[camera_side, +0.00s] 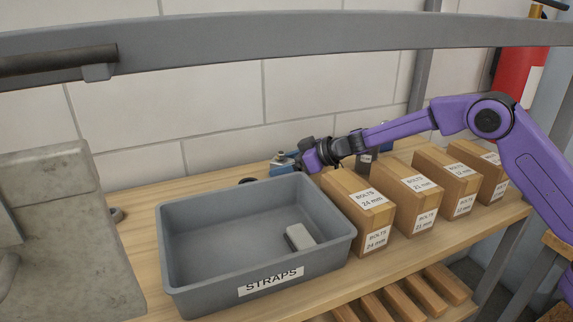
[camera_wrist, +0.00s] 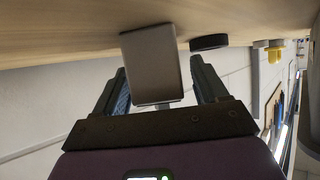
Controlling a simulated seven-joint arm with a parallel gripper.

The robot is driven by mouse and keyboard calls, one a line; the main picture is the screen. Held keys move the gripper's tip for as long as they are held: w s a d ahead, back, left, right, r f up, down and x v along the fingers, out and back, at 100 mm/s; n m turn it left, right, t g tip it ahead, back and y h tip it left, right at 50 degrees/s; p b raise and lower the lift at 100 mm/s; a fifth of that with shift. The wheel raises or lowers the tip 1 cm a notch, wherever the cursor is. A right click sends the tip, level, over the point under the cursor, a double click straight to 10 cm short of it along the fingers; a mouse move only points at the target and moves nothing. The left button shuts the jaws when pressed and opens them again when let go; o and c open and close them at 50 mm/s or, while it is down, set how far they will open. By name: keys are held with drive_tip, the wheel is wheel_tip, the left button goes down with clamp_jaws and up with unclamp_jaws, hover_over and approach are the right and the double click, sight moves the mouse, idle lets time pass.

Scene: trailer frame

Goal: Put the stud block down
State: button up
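A plain grey block (camera_wrist: 152,66), which I take to be the stud block, shows in the wrist view with its far end at the wooden shelf. I cannot tell whether it fully rests there. My gripper (camera_wrist: 158,65) has its two fingers spread on either side of the block, with a narrow gap visible at the right finger. In the side view my gripper (camera_side: 285,164) is low over the shelf behind the grey STRAPS bin, whose rim partly hides the area. The block is hard to make out there.
The STRAPS bin (camera_side: 180,255) stands in front, with a light grey piece (camera_side: 300,237) inside. Several BOLTS boxes (camera_side: 358,212) line the shelf (camera_side: 135,238) to the right. A black disc (camera_wrist: 208,42) lies near the block. A grey beam (camera_side: 290,35) crosses above.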

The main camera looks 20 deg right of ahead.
drive_tip(key=shift+r, duration=0.25)
drive_tip(key=v, duration=0.5)
wheel_tip(320, 180, up, 7)
drive_tip(key=shift+f, duration=0.1)
idle(0.5)
